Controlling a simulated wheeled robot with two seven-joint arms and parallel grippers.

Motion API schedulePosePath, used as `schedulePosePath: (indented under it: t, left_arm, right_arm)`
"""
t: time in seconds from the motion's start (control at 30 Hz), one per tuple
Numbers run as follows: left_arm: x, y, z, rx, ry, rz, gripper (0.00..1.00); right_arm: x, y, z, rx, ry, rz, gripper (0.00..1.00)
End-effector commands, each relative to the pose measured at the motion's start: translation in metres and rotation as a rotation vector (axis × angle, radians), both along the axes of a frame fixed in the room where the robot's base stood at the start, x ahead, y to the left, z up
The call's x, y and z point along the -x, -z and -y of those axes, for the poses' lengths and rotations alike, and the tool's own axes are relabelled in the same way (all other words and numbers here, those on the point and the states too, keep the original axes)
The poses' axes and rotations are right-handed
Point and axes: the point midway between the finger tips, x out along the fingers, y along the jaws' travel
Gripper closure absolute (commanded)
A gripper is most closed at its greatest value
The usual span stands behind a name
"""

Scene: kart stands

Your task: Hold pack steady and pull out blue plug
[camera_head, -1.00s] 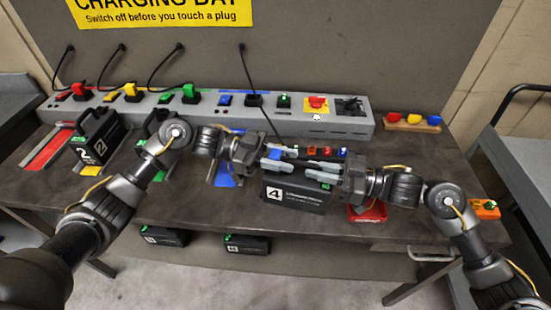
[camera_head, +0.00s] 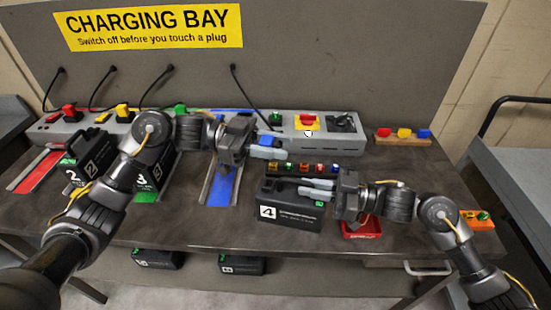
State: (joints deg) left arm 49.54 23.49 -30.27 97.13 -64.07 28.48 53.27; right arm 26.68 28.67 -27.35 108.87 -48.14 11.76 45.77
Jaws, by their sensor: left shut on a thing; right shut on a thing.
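My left gripper (camera_head: 272,147) is shut on the blue plug (camera_head: 266,140), just in front of the grey charging strip and above the back of pack 4. A black cable (camera_head: 246,92) runs from the back panel down towards the plug. The fingers hide part of the plug. Pack 4 (camera_head: 290,214), black with a white number, stands upright on the bench. My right gripper (camera_head: 318,187) is shut on the pack at its top right; the fingers hide the exact place of grip. The plug appears apart from the pack.
The grey strip (camera_head: 352,147) has a red switch (camera_head: 308,120) on a yellow plate. Packs 2 (camera_head: 88,160) and 3 (camera_head: 150,178) stand left. A blue lane (camera_head: 222,187) is empty. A red tray (camera_head: 362,230) lies right of pack 4. Coloured pieces sit on a wooden rack (camera_head: 402,138).

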Motion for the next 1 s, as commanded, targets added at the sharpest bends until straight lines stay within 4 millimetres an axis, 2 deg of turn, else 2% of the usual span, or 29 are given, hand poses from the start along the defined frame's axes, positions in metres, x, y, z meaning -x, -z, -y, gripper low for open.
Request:
schedulePosePath:
  t: [0.3, 0.33, 0.5, 0.83, 1.0]
  left_arm:
    - [0.0, -0.004, 0.0, 0.0, 0.0, -0.001, 0.93]
    - [0.0, -0.004, 0.0, 0.0, 0.0, -0.001, 0.93]
    - [0.0, -0.004, 0.0, 0.0, 0.0, -0.001, 0.93]
    - [0.0, -0.004, 0.0, 0.0, 0.0, -0.001, 0.93]
    - [0.0, -0.004, 0.0, 0.0, 0.0, -0.001, 0.93]
  right_arm:
    - [0.001, 0.0, 0.0, 0.001, -0.002, 0.0, 1.0]
    - [0.001, 0.0, 0.0, 0.001, -0.002, 0.0, 0.84]
    - [0.001, 0.0, 0.0, 0.001, -0.002, 0.0, 0.62]
    - [0.001, 0.001, 0.003, 0.001, 0.0, 0.0, 0.61]
    - [0.004, 0.001, 0.025, 0.004, 0.001, -0.001, 0.61]
